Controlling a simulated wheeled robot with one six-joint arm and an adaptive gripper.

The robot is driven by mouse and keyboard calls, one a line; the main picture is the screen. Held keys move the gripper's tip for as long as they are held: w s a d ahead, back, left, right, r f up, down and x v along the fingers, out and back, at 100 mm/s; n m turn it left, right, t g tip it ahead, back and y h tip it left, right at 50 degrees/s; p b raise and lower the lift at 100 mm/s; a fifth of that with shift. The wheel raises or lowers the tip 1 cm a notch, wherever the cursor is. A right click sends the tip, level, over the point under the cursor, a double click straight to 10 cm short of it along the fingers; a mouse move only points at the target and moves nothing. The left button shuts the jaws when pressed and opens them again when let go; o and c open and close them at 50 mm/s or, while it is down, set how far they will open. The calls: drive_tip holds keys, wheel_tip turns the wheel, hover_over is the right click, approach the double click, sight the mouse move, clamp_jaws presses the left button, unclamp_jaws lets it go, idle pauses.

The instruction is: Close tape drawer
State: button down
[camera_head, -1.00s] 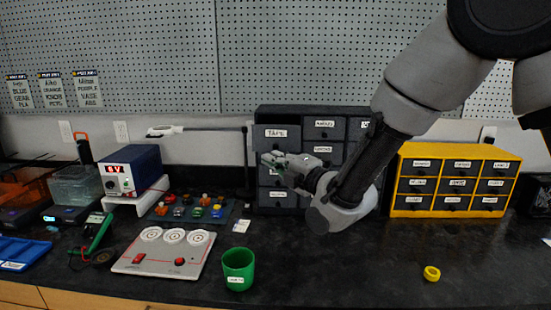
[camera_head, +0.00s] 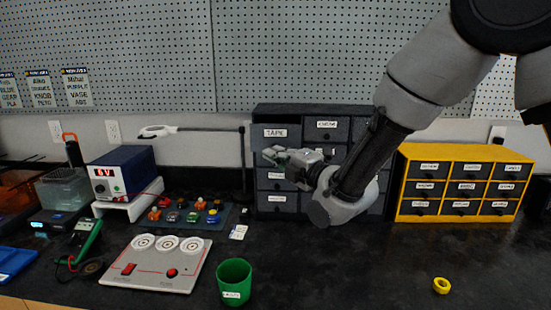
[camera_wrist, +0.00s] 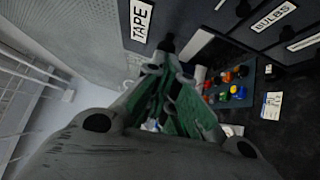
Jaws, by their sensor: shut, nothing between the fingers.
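The tape drawer (camera_head: 276,132), with a white TAPE label, is at the top left of the dark drawer cabinet (camera_head: 312,110). Its front looks larger and farther forward than its neighbours, so it appears to stick out. In the wrist view, the tape drawer (camera_wrist: 125,38) is at the top, with a dark knob just beyond my fingertips. My gripper (camera_head: 268,154) is shut and empty, in front of the cabinet just below the TAPE label. In the wrist view, my gripper (camera_wrist: 167,58) has its green-padded fingers converging near the knob. I cannot tell whether they touch it.
A yellow drawer cabinet (camera_head: 399,180) stands right of the dark one. A green cup (camera_head: 234,284), a white panel with dials (camera_head: 150,270) and a tray of coloured parts (camera_head: 228,213) are on the left. A yellow ring (camera_head: 441,286) lies right. The front centre counter is clear.

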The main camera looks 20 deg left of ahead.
sight(279, 140)
drive_tip(key=w, duration=0.3)
drive_tip(key=w+a, duration=0.1)
drive_tip(key=w, duration=0.3)
drive_tip(key=w+a, duration=0.1)
drive_tip(key=w, duration=0.2)
drive_tip(key=shift+w+a, duration=0.2)
drive_tip(key=shift+w, duration=0.4)
drive_tip(key=shift+r, duration=0.15)
